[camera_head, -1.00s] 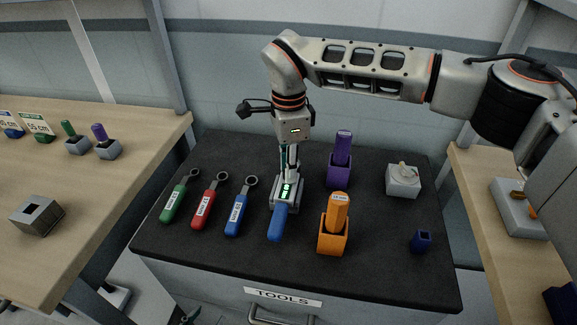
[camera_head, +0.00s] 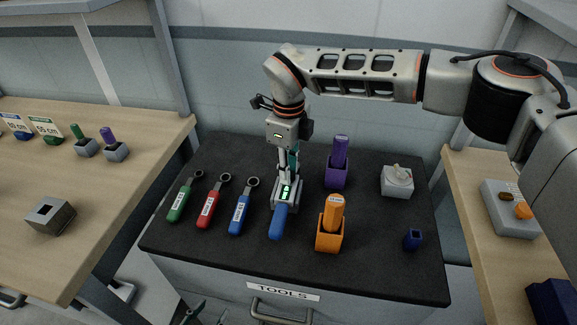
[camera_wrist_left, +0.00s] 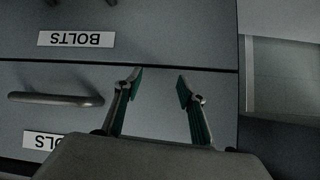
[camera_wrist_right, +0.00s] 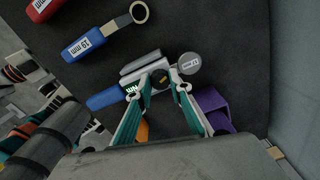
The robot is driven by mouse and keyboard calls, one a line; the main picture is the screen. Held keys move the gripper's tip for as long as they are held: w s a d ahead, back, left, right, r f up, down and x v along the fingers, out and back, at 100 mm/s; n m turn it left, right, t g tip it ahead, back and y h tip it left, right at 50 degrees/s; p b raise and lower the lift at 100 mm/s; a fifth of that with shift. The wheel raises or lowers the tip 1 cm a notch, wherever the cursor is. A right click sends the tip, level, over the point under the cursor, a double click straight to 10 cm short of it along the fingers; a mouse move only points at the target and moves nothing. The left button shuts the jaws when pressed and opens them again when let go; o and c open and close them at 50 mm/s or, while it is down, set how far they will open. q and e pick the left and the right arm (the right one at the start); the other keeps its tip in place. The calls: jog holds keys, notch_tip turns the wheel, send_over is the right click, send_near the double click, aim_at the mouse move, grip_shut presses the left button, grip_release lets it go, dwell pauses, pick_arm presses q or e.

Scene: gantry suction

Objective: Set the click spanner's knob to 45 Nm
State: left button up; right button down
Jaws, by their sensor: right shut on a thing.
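The click spanner has a blue handle (camera_head: 279,222) pointing to the front and a grey body with a lit green display (camera_head: 286,192); its digits are too small to read. It lies in the middle of the dark tool top. My right gripper (camera_head: 287,177) comes down over the back of the body. A round grey head (camera_wrist_right: 188,63) sits beyond the fingers. My left gripper (camera_wrist_left: 160,78) is open and empty, in front of drawer fronts.
Green (camera_head: 180,202), red (camera_head: 209,208) and blue (camera_head: 238,215) spanners lie to the left. Orange (camera_head: 329,240) and purple (camera_head: 336,177) holders, a white block (camera_head: 397,182) and a small blue holder (camera_head: 412,240) stand to the right. A wooden bench (camera_head: 90,235) borders the left.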

pick_arm(q)
jog(key=shift+w+r+p, duration=0.3)
jog(key=shift+r+p, duration=0.1)
jog(key=shift+r, duration=0.5)
pick_arm(e)
jog(key=shift+m, duration=1.9)
pick_arm(q)
jog(key=shift+f, duration=0.1)
pick_arm(e)
jog(key=c, duration=1.8)
grip_release()
jog(key=shift+r, duration=0.1)
notch_tip(320, 180, up, 12)
jog(key=shift+f, duration=0.1)
